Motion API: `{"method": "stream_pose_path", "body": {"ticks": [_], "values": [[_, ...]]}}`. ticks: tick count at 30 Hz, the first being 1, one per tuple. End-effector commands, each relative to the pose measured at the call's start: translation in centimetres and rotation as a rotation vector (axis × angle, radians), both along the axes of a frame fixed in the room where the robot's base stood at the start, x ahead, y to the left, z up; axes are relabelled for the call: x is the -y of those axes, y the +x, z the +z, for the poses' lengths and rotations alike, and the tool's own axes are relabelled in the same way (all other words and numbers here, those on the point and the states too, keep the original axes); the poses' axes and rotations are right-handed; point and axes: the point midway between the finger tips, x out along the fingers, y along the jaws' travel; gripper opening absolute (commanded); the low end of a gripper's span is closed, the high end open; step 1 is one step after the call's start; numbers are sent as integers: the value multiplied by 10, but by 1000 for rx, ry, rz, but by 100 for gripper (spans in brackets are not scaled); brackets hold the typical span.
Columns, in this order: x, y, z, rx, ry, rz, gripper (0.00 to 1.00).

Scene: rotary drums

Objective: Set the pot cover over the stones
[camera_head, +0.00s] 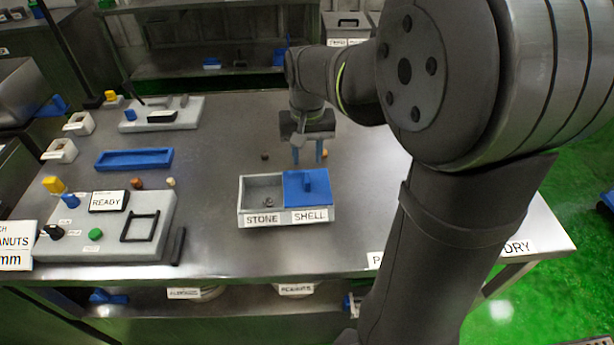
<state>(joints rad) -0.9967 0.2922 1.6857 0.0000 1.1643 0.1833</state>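A two-part grey pot (242,201) stands near the middle of the steel table. Its left compartment is labelled STONE and is open, with a few small dark stones (268,202) inside. The blue pot cover (293,193) with a raised handle lies over the right compartment, labelled SHELL, and hides what is in it. My gripper (308,161) points down above or just behind the cover. Its two blue fingers are apart with nothing seen between them, and they appear clear of the handle. The exact height above the cover cannot be told.
A blue tray (135,160) and a grey control panel with a READY sign (108,201) stand to the left. Small brown pieces lie near the panel, and a dark one (265,156) lies behind the pot. The table in front of the pot is clear.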

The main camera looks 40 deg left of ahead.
Motion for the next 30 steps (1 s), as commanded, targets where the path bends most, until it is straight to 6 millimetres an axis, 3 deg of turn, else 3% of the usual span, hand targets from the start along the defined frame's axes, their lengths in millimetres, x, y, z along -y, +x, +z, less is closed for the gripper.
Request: {"method": "stream_pose_path", "body": {"ticks": [6,12,24,25,30], "values": [[0,0,-46,-2,-4,1,35],[0,0,-72,-1,-1,1,35],[0,0,-81,0,0,1,35],[0,0,-81,0,0,1,33],[0,0,-81,1,1,1,0]]}}
